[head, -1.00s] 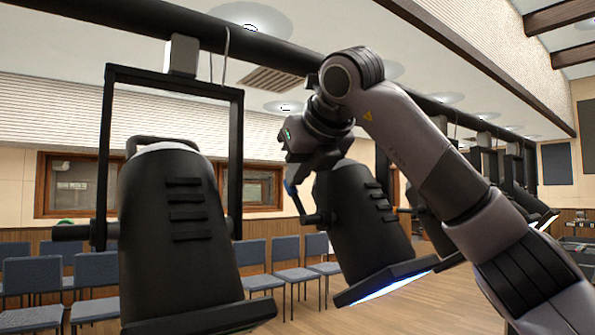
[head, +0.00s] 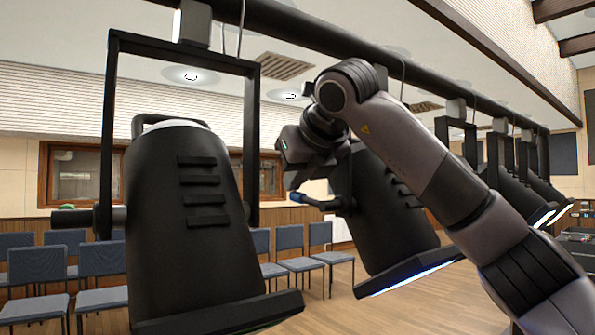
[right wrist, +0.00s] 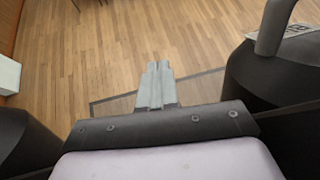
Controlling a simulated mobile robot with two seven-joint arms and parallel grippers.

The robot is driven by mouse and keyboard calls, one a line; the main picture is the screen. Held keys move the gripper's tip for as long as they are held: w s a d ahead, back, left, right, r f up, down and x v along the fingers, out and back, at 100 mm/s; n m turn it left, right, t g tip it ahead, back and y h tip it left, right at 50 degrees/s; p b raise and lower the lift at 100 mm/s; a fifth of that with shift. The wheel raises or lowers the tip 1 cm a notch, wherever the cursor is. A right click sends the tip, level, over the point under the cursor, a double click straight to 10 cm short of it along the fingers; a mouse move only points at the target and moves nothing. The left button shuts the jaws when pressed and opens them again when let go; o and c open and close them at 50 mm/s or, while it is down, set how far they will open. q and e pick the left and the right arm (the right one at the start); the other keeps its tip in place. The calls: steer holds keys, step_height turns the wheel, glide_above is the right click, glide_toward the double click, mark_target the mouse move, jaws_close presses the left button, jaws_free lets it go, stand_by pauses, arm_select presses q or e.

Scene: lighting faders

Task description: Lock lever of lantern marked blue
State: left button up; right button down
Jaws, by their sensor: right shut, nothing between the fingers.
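The blue-marked lock lever (head: 314,201) shows in the head view on the left side of the second black lantern (head: 384,215). Its blue end points left and slightly up, and the lever lies close to level. My right gripper (head: 292,182) is just above the blue end, fingers pointing down; I cannot tell whether they touch it. In the right wrist view its fingers (right wrist: 156,85) are shut and empty. The lever is not recognisable there. My right arm hides part of the second lantern. My left gripper is not in view.
A nearer black lantern (head: 185,220) hangs in a yoke (head: 251,150) at left, with a green-ended part (head: 67,207) beside it. More lanterns (head: 507,190) hang along the overhead bar (head: 300,32) at right. Blue chairs (head: 100,270) stand on the wooden floor.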

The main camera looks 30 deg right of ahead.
steer(key=shift+w+f, duration=0.2)
steer(key=shift+f, duration=0.2)
stand_by(0.3)
steer(key=b+v, duration=0.1)
steer(key=v, duration=0.6)
stand_by(0.5)
